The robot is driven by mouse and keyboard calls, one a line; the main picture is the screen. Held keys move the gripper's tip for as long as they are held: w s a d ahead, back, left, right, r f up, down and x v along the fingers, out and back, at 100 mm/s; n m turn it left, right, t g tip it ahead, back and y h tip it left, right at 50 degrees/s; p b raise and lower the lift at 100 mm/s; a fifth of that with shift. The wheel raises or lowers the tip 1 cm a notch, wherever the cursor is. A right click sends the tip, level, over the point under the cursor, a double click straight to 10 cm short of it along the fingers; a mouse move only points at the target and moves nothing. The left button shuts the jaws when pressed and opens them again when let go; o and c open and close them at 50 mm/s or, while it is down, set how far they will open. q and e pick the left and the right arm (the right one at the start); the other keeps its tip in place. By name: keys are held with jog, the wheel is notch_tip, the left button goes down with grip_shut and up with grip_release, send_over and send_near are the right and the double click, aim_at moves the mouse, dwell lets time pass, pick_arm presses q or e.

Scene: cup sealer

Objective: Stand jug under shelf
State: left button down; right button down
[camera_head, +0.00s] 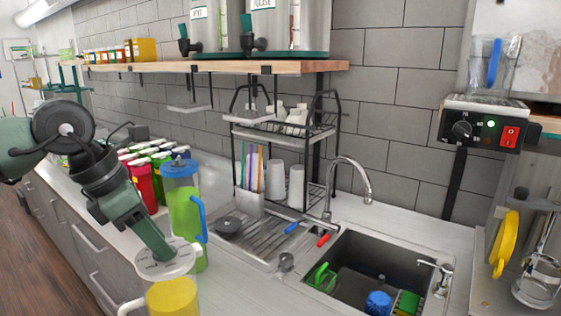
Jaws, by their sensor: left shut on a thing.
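A clear jug with yellow contents (172,297), a whitish top and a pale handle stands at the bottom edge, partly cut off. My left gripper (162,254) reaches down to its top and is shut there; the exact grip point is hard to see. A second jug (184,217), with green contents, a blue lid and a blue handle, stands upright on the counter just behind it. The wooden shelf (290,67) runs along the tiled wall above the counter. My right gripper is not in view.
Several colourful bottles (141,176) stand behind the jugs. A black rack (324,128) with cups stands beside the drainboard (262,240). The sink (385,257) with a tap lies right. Dispensers (210,22) stand on the shelf. A sealer (482,126) is at the right.

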aim_at(176, 288)
pick_arm(q)
jog(key=s+d+f+m+g, duration=0.1)
jog(key=f+m, duration=0.1)
jog(key=m, duration=0.2)
jog(key=s+d+f+m+g, duration=0.1)
jog(key=f+m+g, duration=0.1)
jog(key=f+m, duration=0.1)
jog(key=s+d+f+m+g, duration=0.1)
jog(key=d+f+m, duration=0.1)
jog(key=m, duration=0.3)
jog(key=shift+s+f+g+h, duration=0.3)
jog(key=shift+s+f, duration=0.1)
jog(key=shift+f, duration=0.2)
jog(key=shift+s+d+f+m+g+y, duration=1.75)
jog(key=shift+s+f+m, duration=2.25)
jog(key=shift+m, duration=3.7)
jog(key=shift+w+a+n, duration=0.75)
jog(key=shift+a+n, duration=0.25)
jog(key=shift+a, duration=1.6)
jog(key=b+x, duration=0.2)
jog(key=x, duration=0.7)
jog(key=shift+a+t+y+b, duration=0.25)
jog(key=shift+t+y+b, duration=0.1)
jog(key=shift+t, duration=0.1)
